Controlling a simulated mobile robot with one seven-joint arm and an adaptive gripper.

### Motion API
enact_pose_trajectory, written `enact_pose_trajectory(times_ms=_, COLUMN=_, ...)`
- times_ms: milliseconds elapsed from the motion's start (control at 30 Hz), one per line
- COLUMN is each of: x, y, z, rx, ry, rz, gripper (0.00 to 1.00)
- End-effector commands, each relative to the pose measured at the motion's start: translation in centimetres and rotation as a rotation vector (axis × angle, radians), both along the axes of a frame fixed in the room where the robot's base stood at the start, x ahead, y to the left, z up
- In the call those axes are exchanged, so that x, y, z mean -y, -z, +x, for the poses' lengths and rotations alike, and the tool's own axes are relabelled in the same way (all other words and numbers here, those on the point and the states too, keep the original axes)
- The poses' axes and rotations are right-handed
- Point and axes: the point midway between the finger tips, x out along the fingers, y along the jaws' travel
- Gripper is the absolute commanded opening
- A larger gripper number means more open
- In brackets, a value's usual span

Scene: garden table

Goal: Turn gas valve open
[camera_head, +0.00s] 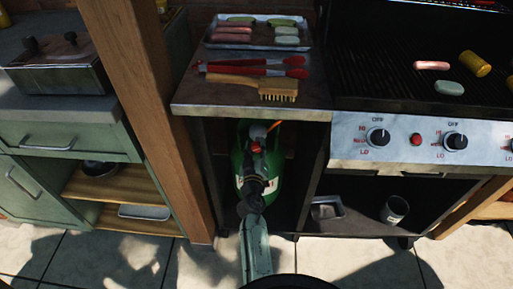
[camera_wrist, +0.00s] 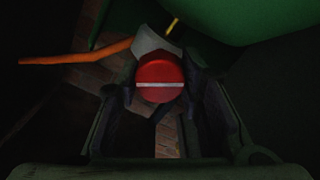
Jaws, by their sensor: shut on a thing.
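The green gas bottle (camera_head: 243,180) stands inside the dark open cabinet under the side shelf, with an orange hose (camera_head: 273,127) at its top. The red valve knob (camera_head: 256,149) is at the top of the bottle. In the wrist view the red knob (camera_wrist: 160,72) faces me, with a pale line running level across it. My gripper (camera_head: 257,168) reaches into the cabinet from below. In the wrist view my gripper's fingers (camera_wrist: 161,95) lie on both sides of the knob and are shut on it. The orange hose (camera_wrist: 80,54) leads left from the grey valve body (camera_wrist: 155,42).
A wooden post (camera_head: 150,100) stands left of the cabinet. The shelf (camera_head: 205,97) above holds a tray (camera_head: 262,44), red tongs (camera_head: 250,73) and a brush (camera_head: 280,89). The grill's control panel (camera_head: 350,152) is at right. A cup (camera_head: 394,210) and a metal tray (camera_head: 326,210) lie below it.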

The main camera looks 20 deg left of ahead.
Motion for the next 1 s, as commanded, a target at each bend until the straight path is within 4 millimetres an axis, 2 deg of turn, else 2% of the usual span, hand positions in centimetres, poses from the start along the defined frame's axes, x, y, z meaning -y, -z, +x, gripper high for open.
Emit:
enact_pose_trajectory(times_ms=700, x=-0.19, y=0.00, z=0.05, rx=0.189, ry=0.000, rz=-0.647, gripper=0.06)
enact_pose_trajectory(times_ms=1000, x=-0.19, y=0.08, z=0.06, rx=0.248, ry=0.001, rz=-0.850, gripper=0.06)
